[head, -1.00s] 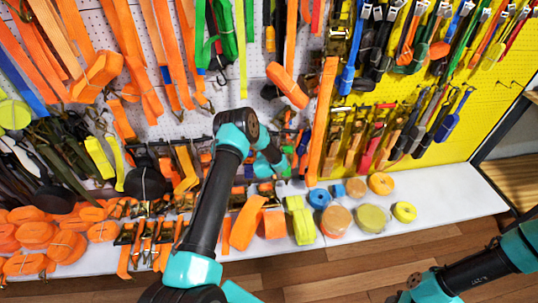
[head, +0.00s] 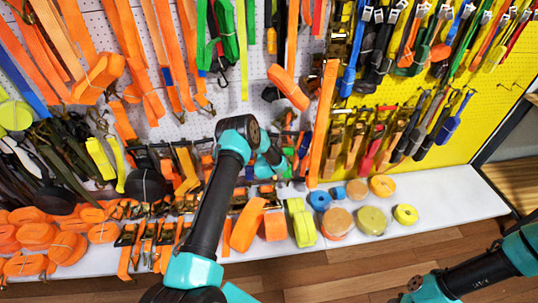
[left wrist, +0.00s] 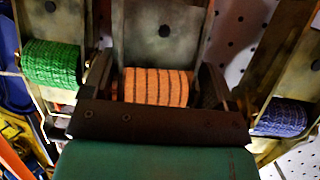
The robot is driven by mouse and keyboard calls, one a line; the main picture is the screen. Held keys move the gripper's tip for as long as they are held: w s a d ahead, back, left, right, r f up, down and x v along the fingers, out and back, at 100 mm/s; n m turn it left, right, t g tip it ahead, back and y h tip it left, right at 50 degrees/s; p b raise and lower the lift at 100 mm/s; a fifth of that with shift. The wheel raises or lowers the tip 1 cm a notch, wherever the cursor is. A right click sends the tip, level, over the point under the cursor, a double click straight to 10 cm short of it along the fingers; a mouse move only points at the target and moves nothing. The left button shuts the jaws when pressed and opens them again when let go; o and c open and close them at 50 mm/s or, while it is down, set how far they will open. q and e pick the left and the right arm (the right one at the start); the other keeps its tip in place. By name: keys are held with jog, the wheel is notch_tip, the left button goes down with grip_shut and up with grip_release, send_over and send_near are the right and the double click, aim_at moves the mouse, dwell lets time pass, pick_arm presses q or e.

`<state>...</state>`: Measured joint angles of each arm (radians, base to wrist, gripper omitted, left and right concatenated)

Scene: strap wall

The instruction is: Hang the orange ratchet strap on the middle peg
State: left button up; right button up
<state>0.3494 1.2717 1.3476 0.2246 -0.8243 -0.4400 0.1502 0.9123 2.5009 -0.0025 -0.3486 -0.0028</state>
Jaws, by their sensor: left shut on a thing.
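In the left wrist view the orange ratchet strap (left wrist: 155,88) shows as an orange roll with dark stripes in a worn metal ratchet frame. My left gripper (left wrist: 156,82) is shut on it, one dark finger at each side. A ratchet with a green roll (left wrist: 52,65) is to its left and one with a blue-purple roll (left wrist: 283,117) to its right, both close by. In the head view my left gripper (head: 284,158) is at the wall's lower middle, partly hidden by its wrist. I cannot make out the middle peg. My right gripper is outside the frame.
A white perforated board (head: 255,60) and a yellow board (head: 450,125) carry many hanging straps. A long orange strap (head: 322,120) hangs just right of my left gripper. Strap rolls (head: 371,219) stand on the white shelf (head: 455,200) below; its right end is clear.

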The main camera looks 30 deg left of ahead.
pick_arm(q)
jog(key=shift+w+r, duration=0.1)
jog(key=shift+r, duration=0.05)
jog(key=o, duration=1.5)
jog(key=shift+f, duration=0.2)
jog(key=v, duration=1.7)
jog(key=shift+s, duration=0.3)
jog(key=shift+d+r, duration=0.1)
jog(key=shift+d, duration=0.05)
